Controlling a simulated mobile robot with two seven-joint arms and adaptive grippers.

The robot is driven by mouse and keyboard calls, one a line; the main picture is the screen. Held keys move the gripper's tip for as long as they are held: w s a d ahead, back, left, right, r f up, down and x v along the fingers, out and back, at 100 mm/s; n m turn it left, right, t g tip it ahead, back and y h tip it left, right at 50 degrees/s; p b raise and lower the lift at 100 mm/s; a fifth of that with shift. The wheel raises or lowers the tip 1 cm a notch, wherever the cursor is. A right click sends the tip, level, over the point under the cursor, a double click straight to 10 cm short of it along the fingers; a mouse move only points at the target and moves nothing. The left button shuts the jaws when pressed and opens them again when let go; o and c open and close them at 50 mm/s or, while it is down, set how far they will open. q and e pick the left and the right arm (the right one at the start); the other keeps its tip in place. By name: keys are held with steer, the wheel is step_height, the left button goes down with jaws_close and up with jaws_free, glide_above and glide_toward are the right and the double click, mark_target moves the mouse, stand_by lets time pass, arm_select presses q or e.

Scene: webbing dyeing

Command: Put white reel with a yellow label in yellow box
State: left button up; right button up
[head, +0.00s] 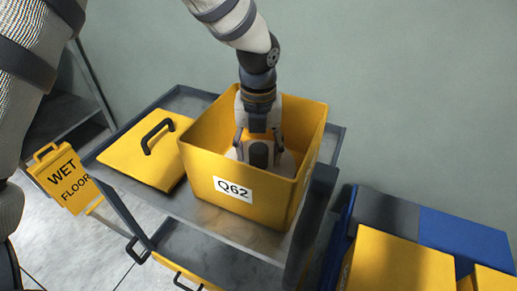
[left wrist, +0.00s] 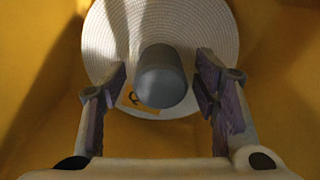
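The yellow box (head: 205,172) marked Q62 stands open on a grey cart. My left gripper (head: 259,152) reaches down into it from above. The white reel (head: 288,165) is inside the box, below the gripper and partly hidden by it. In the left wrist view the white reel (left wrist: 215,30) shows its ribbed round face, a grey hub (left wrist: 162,75) and a small yellow label (left wrist: 140,104). The two fingers stand on either side of the hub with a gap on each side, so the gripper is open. My right gripper is not in view.
A yellow lid (head: 140,160) with a black handle lies on the cart (head: 240,238), left of the box. A wet floor sign (head: 65,178) stands at the left. More yellow boxes (head: 395,265) and a blue one (head: 465,240) are at the lower right.

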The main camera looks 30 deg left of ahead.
arm_select(q)
step_height(320, 180, up, 12)
steer(key=shift+r+p, duration=0.15)
steer(key=shift+p, duration=0.3)
